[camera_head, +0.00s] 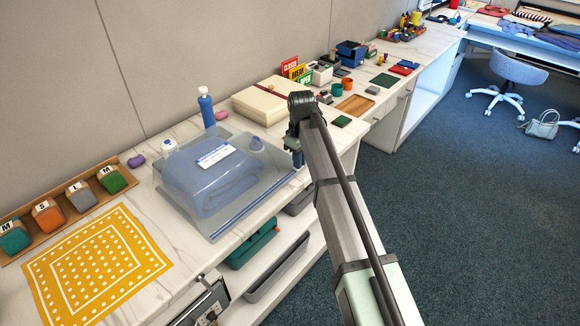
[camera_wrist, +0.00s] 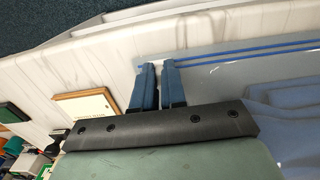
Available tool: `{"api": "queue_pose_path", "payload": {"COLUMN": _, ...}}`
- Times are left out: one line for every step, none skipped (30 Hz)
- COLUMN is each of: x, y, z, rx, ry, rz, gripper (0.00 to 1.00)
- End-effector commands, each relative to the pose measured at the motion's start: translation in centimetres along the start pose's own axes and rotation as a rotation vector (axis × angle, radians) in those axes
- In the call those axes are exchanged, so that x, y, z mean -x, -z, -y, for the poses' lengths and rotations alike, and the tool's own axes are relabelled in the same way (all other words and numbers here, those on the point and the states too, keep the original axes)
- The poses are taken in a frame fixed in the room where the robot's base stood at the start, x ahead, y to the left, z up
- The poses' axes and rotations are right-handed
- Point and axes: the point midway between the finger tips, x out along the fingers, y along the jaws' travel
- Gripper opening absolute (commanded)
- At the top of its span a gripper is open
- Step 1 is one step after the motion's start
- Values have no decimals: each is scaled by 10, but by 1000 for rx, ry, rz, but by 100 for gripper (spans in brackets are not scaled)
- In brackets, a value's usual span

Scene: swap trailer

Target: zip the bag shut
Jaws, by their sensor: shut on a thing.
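A clear bag (camera_head: 232,215) lies flat on the counter with a folded blue-grey item (camera_head: 205,185) and a white label (camera_head: 215,156) on it. Two blue zip lines (camera_wrist: 250,52) run along its front edge in the wrist view; the zip (camera_head: 255,206) also shows in the head view. My gripper (camera_head: 298,163) is at the right end of this zip, low over the counter. Its two blue fingers (camera_wrist: 157,68) are close together in the wrist view, at the end of the zip lines. What they pinch, apparently the slider, is hidden between them.
A blue pump bottle (camera_head: 207,112) stands behind the bag. A cream box (camera_head: 265,102) is behind my gripper. A yellow dotted cloth (camera_head: 95,265) and a tray of lettered beanbags (camera_head: 65,206) are at left. The counter's front edge runs just beside the zip, above open shelves.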

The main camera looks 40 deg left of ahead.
Motion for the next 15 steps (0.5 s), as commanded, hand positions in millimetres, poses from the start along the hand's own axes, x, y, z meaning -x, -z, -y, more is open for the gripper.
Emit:
{"api": "queue_pose_path", "payload": {"x": 0, "y": 1, "z": -4, "rx": 0, "ry": 0, "rz": -1, "gripper": 0}}
{"api": "queue_pose_path", "payload": {"x": 0, "y": 1, "z": -5, "rx": 0, "ry": -1, "rz": -1, "gripper": 0}}
{"api": "queue_pose_path", "payload": {"x": 0, "y": 1, "z": -6, "rx": 0, "ry": -1, "rz": -1, "gripper": 0}}
{"api": "queue_pose_path", "payload": {"x": 0, "y": 0, "z": -6, "rx": 0, "ry": -1, "rz": -1, "gripper": 0}}
{"api": "queue_pose_path", "payload": {"x": 0, "y": 0, "z": -7, "rx": 0, "ry": -1, "rz": -1, "gripper": 0}}
{"api": "queue_pose_path", "payload": {"x": 0, "y": 0, "z": -7, "rx": 0, "ry": -2, "rz": -1, "gripper": 0}}
{"api": "queue_pose_path", "payload": {"x": 0, "y": 0, "z": -7, "rx": 0, "ry": -2, "rz": -1, "gripper": 0}}
{"api": "queue_pose_path", "payload": {"x": 0, "y": 0, "z": -7, "rx": 0, "ry": -2, "rz": -1, "gripper": 0}}
{"api": "queue_pose_path", "payload": {"x": 0, "y": 0, "z": -7, "rx": 0, "ry": -2, "rz": -1, "gripper": 0}}
{"api": "queue_pose_path", "payload": {"x": 0, "y": 0, "z": -7, "rx": -1, "ry": -2, "rz": -1, "gripper": 0}}
{"api": "queue_pose_path", "payload": {"x": 0, "y": 0, "z": -7, "rx": -1, "ry": -3, "rz": -1, "gripper": 0}}
{"api": "queue_pose_path", "payload": {"x": 0, "y": 0, "z": -7, "rx": -1, "ry": -3, "rz": -1, "gripper": 0}}
{"api": "queue_pose_path", "payload": {"x": 0, "y": 0, "z": -7, "rx": -1, "ry": -3, "rz": -1, "gripper": 0}}
{"api": "queue_pose_path", "payload": {"x": 0, "y": 0, "z": -7, "rx": -1, "ry": -3, "rz": -1, "gripper": 13}}
{"api": "queue_pose_path", "payload": {"x": 0, "y": 0, "z": -7, "rx": -1, "ry": -3, "rz": -1, "gripper": 17}}
